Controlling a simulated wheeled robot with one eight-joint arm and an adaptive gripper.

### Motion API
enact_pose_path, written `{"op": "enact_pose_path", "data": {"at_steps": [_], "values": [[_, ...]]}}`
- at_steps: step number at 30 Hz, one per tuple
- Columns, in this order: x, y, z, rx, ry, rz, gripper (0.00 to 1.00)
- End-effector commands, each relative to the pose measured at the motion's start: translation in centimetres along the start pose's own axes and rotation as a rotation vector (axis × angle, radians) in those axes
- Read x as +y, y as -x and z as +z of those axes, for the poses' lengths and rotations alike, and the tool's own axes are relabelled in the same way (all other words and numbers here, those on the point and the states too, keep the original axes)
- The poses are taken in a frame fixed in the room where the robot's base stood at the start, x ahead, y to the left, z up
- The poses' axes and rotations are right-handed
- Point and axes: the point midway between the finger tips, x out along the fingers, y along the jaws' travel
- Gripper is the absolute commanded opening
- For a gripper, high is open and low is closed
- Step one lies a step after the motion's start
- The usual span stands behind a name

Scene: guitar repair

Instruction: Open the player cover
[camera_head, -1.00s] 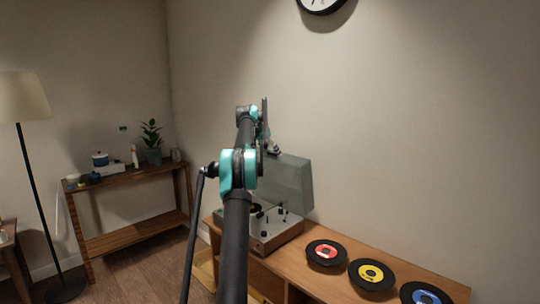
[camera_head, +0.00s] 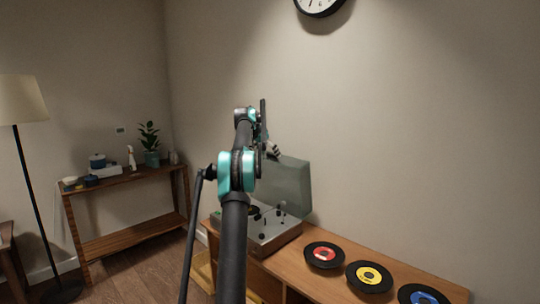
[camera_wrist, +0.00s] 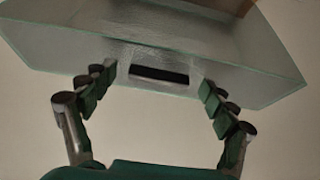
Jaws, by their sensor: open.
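The record player (camera_head: 268,232) sits on the wooden cabinet, a grey box with knobs on its top. Its clear tinted cover (camera_head: 290,186) stands raised and tilted up at the back, by the wall. In the wrist view the cover (camera_wrist: 60,48) fills the upper part, with a dark slot-like handle (camera_wrist: 159,75) at its edge. My gripper (camera_wrist: 152,88) is open, its fingers apart on either side of the handle area. I cannot tell whether they touch the cover. In the head view my gripper (camera_head: 272,149) is partly hidden by my arm, near the cover's top edge.
Three records with red (camera_head: 324,254), yellow (camera_head: 369,276) and blue (camera_head: 422,296) labels lie on the cabinet top (camera_head: 298,264) to the right. A side shelf (camera_head: 130,178) with a plant stands at the left, beside a floor lamp (camera_head: 22,100). The wall behind is close.

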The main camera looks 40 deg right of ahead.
Motion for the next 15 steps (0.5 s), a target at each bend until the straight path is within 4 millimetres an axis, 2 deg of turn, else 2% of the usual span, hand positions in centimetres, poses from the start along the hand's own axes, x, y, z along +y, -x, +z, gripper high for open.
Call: {"op": "enact_pose_path", "data": {"at_steps": [5,15], "values": [[-0.1,1.8,0.0,0.000,0.001,-0.001,0.85],[-0.1,8.5,0.0,0.000,0.001,-0.001,0.85]]}}
